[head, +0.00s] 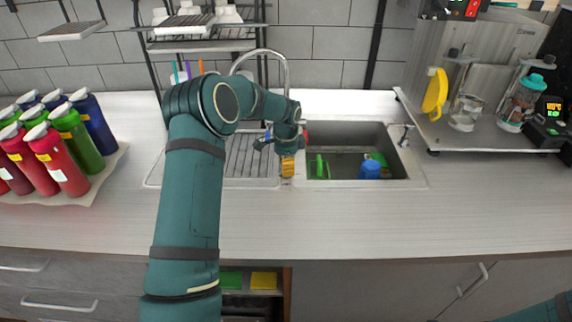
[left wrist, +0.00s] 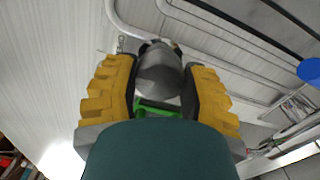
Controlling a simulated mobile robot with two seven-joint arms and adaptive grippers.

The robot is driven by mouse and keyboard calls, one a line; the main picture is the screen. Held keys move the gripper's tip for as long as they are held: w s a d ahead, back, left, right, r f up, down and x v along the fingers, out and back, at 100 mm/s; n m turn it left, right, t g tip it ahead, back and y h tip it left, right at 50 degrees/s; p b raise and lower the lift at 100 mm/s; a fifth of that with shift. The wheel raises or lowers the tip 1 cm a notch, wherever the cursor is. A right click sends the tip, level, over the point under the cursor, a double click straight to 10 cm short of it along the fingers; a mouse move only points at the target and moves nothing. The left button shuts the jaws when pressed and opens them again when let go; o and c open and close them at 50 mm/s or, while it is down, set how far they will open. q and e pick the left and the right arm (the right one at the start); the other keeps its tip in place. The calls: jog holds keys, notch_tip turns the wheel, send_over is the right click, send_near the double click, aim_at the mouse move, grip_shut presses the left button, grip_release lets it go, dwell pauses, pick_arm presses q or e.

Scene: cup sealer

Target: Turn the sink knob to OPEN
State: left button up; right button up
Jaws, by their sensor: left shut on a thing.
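My left gripper (head: 288,166) is at the left edge of the sink basin, below the faucet. Its yellow fingers (left wrist: 158,95) are closed around a grey, rounded part (left wrist: 158,72) that looks like the sink knob. My arm hides most of it in the head view, and I cannot read its turned position or any OPEN mark. The curved metal faucet (head: 287,72) rises behind my left arm, its base hidden. No running water can be made out. My right gripper is out of view.
The sink basin (head: 345,140) holds green and blue items (head: 369,169). Several colored bottles (head: 75,140) stand at the left. A metal rack (head: 205,46) is behind my arm. A machine shelf (head: 470,135) stands at the right. The front counter (head: 400,225) is clear.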

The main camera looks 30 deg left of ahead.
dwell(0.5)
pick_arm(q)
jog(key=o, duration=1.2)
notch_tip(320, 180, up, 12)
